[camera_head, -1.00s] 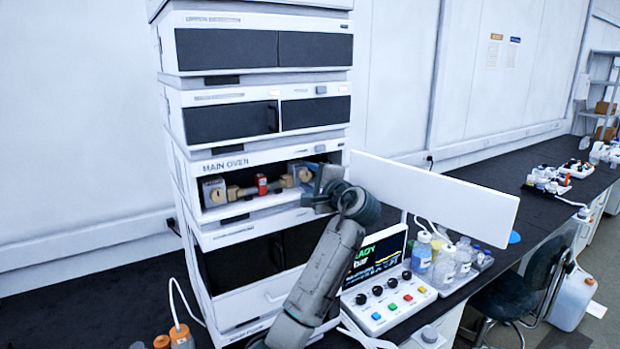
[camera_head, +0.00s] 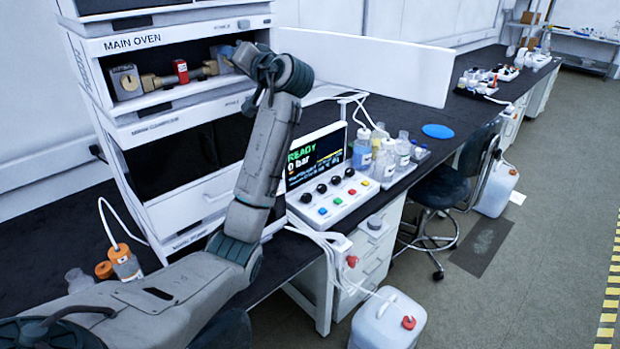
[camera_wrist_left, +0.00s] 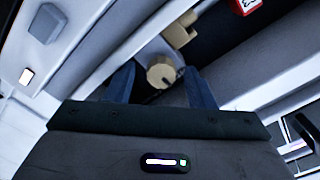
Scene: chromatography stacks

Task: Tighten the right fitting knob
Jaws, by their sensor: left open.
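My left gripper (camera_head: 226,60) reaches into the right end of the bay and hides most of the right knob in the head view. In the left wrist view, the round brass right fitting knob (camera_wrist_left: 160,73) shows between the two blue fingers of my left gripper (camera_wrist_left: 160,84). The fingers stand apart; I cannot tell whether they touch it. My right gripper is out of view.
The white oven door (camera_head: 365,68) stands open to the right of the bay. Below it are a control panel (camera_head: 330,198) with a READY screen and several bottles (camera_head: 384,160). An orange-capped bottle (camera_head: 125,264) stands on the bench at the left.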

